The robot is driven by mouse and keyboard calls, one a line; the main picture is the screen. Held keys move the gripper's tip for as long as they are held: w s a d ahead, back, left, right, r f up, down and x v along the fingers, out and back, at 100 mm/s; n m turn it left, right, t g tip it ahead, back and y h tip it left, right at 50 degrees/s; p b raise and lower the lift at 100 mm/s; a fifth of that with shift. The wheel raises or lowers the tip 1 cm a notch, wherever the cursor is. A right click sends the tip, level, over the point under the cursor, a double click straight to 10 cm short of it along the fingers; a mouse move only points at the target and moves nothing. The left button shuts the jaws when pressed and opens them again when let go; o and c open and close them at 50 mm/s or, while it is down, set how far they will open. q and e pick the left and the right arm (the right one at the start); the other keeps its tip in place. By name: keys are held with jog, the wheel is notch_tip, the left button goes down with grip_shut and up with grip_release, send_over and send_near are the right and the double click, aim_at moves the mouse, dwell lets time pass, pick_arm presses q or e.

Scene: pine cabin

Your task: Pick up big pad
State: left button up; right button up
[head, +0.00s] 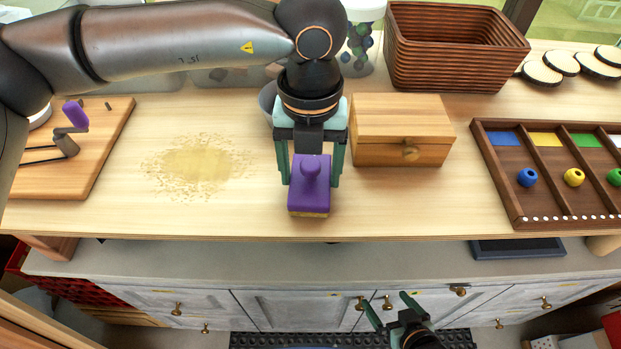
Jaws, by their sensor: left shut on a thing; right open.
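The big pad is a purple block (309,196) with a round knob on top and a tan underside, near the table's front edge at the middle of the head view. My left gripper (310,178) comes down from above with its two green fingers on either side of the pad and is shut on it. I cannot tell whether the pad's underside touches the table. My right gripper (388,313) is low in front of the cabinet, open and empty.
A patch of tan crumbs (198,163) lies left of the pad. A wooden box (402,140) stands close on the right, with a sorting tray (508,203) beyond it. A wicker basket (455,52) is behind. A board with a purple-handled crank (88,178) is at left.

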pick_arm(q)
jog(key=shift+r, duration=0.15)
jog(key=shift+c, duration=0.2)
jog(key=shift+r, duration=0.2)
notch_tip(320, 180, up, 2)
jog(key=s+a+r+b, duration=0.2)
jog(key=s+r+b, duration=0.1)
jog(key=s+r, duration=0.7)
jog(key=s, duration=0.3)
jog(key=shift+s+a+r, duration=0.2)
jog(key=shift+s+a, duration=0.2)
jog(key=o, duration=0.9)
jog(key=shift+c, duration=0.2)
jog(key=c, duration=0.7)
jog(key=shift+w, duration=0.1)
